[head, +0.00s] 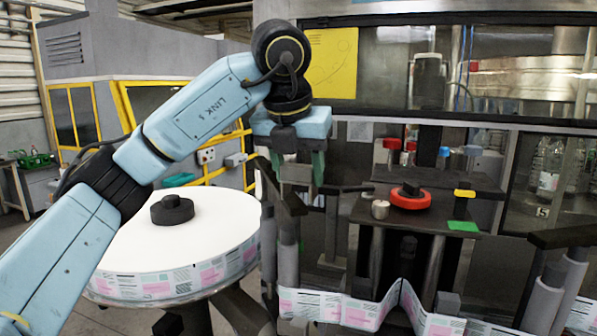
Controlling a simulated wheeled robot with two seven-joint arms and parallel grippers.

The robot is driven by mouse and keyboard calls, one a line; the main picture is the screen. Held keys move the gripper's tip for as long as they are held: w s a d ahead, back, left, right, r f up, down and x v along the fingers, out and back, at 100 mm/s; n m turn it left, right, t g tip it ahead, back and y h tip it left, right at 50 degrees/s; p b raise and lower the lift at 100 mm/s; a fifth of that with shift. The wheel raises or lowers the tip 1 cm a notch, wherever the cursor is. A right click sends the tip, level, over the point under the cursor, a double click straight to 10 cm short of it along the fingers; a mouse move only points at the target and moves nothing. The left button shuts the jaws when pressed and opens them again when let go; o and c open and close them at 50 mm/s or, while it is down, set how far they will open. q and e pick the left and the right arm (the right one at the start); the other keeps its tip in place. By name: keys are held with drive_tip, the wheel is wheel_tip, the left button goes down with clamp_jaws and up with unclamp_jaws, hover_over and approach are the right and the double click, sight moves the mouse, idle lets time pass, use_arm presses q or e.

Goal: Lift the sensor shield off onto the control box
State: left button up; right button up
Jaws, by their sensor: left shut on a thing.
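My left gripper (298,172) points down left of the machine's middle, its fingers shut on a small grey piece (296,174) between them. I take this piece for the sensor shield; the fingers hide part of it. It is close above dark brackets and posts, and I cannot tell whether it touches them. The control box is not clearly identifiable. A dark flat-topped unit (466,213) to the right bears a red round knob, a small metal cylinder and a green patch. My right gripper is not in view.
A large white label reel (215,228) with a black hub lies left of the gripper. A printed label strip (360,312) runs across the bottom. Red and blue fittings (392,144) stand behind the dark unit.

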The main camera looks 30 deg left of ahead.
use_arm(q)
drive_tip(key=shift+r+p, duration=2)
drive_tip(key=shift+r, duration=0.35)
drive_tip(key=shift+f, duration=0.15)
